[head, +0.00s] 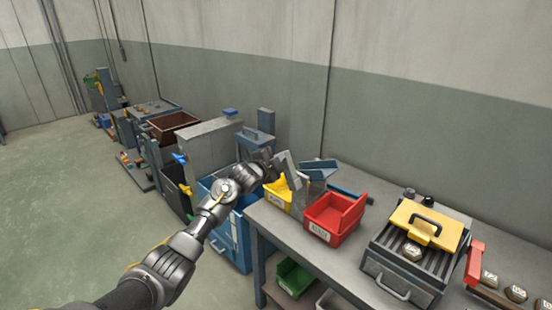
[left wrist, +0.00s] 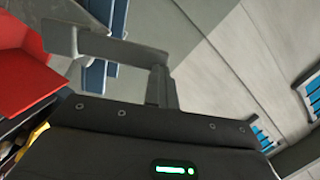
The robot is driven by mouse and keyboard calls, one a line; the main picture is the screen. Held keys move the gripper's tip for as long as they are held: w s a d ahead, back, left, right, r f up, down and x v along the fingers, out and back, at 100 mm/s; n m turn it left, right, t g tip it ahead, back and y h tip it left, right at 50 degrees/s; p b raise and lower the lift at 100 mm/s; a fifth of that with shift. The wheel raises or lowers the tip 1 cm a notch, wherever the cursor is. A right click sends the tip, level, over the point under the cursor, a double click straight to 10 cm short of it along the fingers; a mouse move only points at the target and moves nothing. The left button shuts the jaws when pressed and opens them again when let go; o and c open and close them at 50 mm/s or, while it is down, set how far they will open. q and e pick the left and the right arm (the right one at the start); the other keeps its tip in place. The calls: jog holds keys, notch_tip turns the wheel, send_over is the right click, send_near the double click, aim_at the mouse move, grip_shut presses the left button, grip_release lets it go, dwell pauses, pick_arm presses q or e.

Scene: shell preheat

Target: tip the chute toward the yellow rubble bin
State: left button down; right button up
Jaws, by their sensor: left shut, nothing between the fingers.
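The chute (head: 319,165) is a small blue tilted plate on a grey support, standing behind the bins on the grey bench. The yellow rubble bin (head: 278,196) sits at the bench's left end, partly hidden by my left gripper. A red bin (head: 335,218) stands to its right, in front of the chute. My left gripper (head: 287,166) is shut and empty, above the yellow bin and just left of the chute. Whether it touches the chute I cannot tell. In the left wrist view blue parts (left wrist: 97,75) show behind the fingers. My right gripper is not in view.
A heater-like box with a yellow lid (head: 428,222) stands on the bench at right, beside a red handle (head: 474,263). A blue cabinet (head: 232,235) stands left of the bench. A green bin (head: 294,278) sits below. Open floor lies at left.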

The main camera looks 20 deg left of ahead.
pick_arm(q)
jog(key=shift+w+d+r, duration=0.1)
jog(key=shift+r, duration=0.5)
jog(key=d+v, duration=0.2)
jog(key=v, duration=0.9)
jog(key=shift+s+d+r, duration=0.35)
jog(key=shift+s+d, duration=0.05)
jog(key=shift+d, duration=0.25)
jog(key=shift+a, duration=0.15)
